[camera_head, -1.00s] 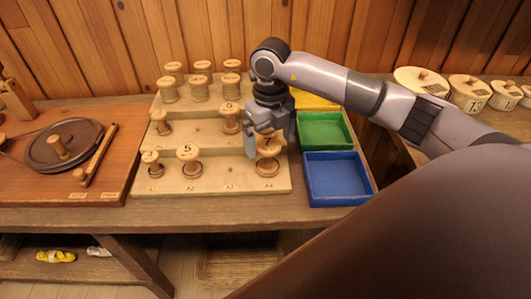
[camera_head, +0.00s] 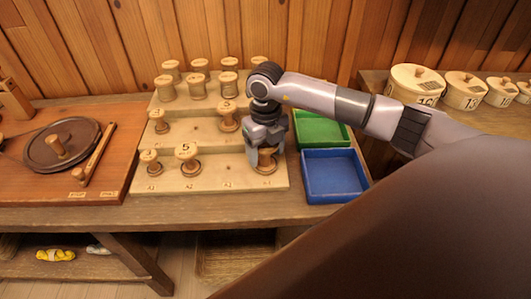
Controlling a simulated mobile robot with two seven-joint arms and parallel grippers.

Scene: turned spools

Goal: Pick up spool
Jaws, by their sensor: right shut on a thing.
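Several turned wooden spools stand on a stepped light-wood rack (camera_head: 215,184). The right gripper (camera_head: 266,150) points down at the rack's front right and is shut on a spool (camera_head: 266,164). This spool still sits low at its place on the front step, its top partly hidden by the fingers. A spool marked 5 (camera_head: 187,158) and a smaller spool (camera_head: 150,161) stand to its left on the front step. More spools stand on the middle step, one of them (camera_head: 228,116) just left of my wrist, and on the back step (camera_head: 197,86). My left gripper is not in view.
A blue tray (camera_head: 335,199) and a green tray (camera_head: 322,118) lie right of the rack, both empty where visible. A board with a dark disc (camera_head: 63,146) is at left. Round lidded boxes (camera_head: 417,85) stand at the back right.

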